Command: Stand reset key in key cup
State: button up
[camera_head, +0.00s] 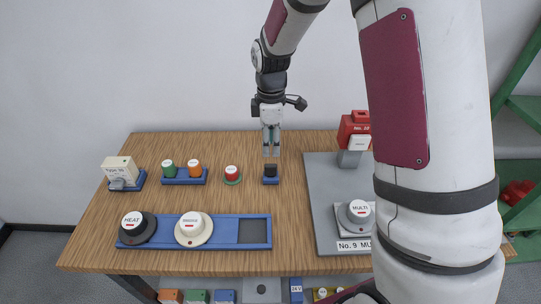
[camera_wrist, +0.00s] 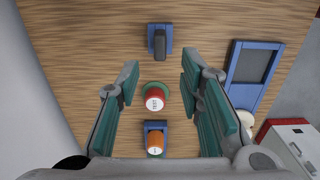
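A dark upright block stands on a small blue base (camera_head: 271,181) at the middle of the table. It also shows at the top of the wrist view as a dark grey block (camera_wrist: 159,42) on its blue base. I cannot tell whether it is the reset key, the key cup, or both together. My gripper (camera_head: 271,150) points down above the table, just behind and above this block in the head view. In the wrist view its two green-padded fingers (camera_wrist: 160,85) are wide apart with nothing held between them. No label naming the reset key is readable.
A red-topped button on a green base (camera_head: 232,174) and a blue holder with green and orange caps (camera_head: 184,181) stand left. A beige block (camera_head: 121,168) stands farther left. A blue tray (camera_head: 220,240) with two round knobs lies in front. A grey panel (camera_head: 325,190) lies right.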

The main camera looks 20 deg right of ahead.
jog(key=s+r+m+t, duration=0.1)
jog(key=s+r+m, duration=0.2)
jog(key=s+r, duration=0.35)
jog(key=s+r+m+t, duration=0.1)
jog(key=s+r+m, duration=0.25)
jog(key=r, duration=0.65)
jog(key=s+r+m+t, duration=0.3)
jog(key=s+m, duration=0.5)
jog(key=s, duration=0.8)
jog(key=shift+s+r, duration=0.35)
jog(key=shift+r, duration=0.25)
